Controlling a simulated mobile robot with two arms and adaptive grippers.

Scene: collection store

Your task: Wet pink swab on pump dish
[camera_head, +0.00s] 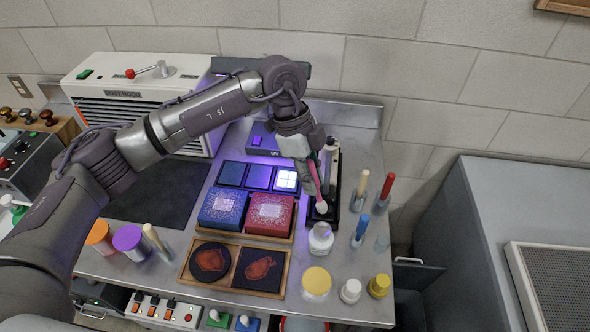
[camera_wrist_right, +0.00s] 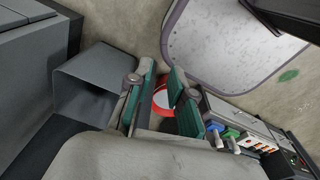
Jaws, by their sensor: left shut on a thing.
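My left gripper (camera_head: 315,160) is shut on the pink swab (camera_head: 313,178) and holds it tilted, with its white tip (camera_head: 321,207) pointing down. The tip is over or in front of a black stand (camera_head: 332,212); I cannot tell whether it touches. A white bottle with a small top, seemingly the pump dish (camera_head: 320,240), stands just in front of the tip, which appears apart from it. My right gripper (camera_wrist_right: 163,92) has its green fingers apart and nothing between them; it is outside the head view.
Swabs in holders, including a red one (camera_head: 386,187), stand right. Several jars (camera_head: 317,281) line the front. A red-rimmed bin (camera_wrist_right: 162,97) is below.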

